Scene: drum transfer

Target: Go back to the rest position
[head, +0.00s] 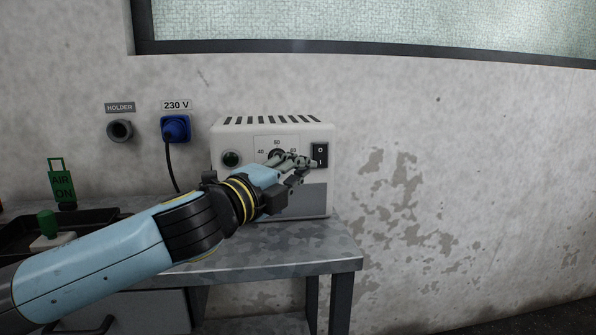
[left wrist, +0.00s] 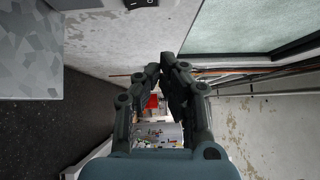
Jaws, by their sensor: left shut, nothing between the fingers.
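My left gripper (head: 308,163) is in front of the white control box (head: 270,129), close to its black rocker switch (head: 320,155). It hides part of the dial and the box's lower front. I cannot tell from the head view whether the fingertips touch the box. In the left wrist view the gripper (left wrist: 165,62) shows with its fingers closed together at the tips and nothing held. The switch (left wrist: 140,3) shows at the top edge of that view. My right gripper is in neither view.
The box stands on a grey metal table (head: 320,252). A blue plug (head: 176,128) with a black cable and an empty holder (head: 120,131) are on the wall. The right side is open.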

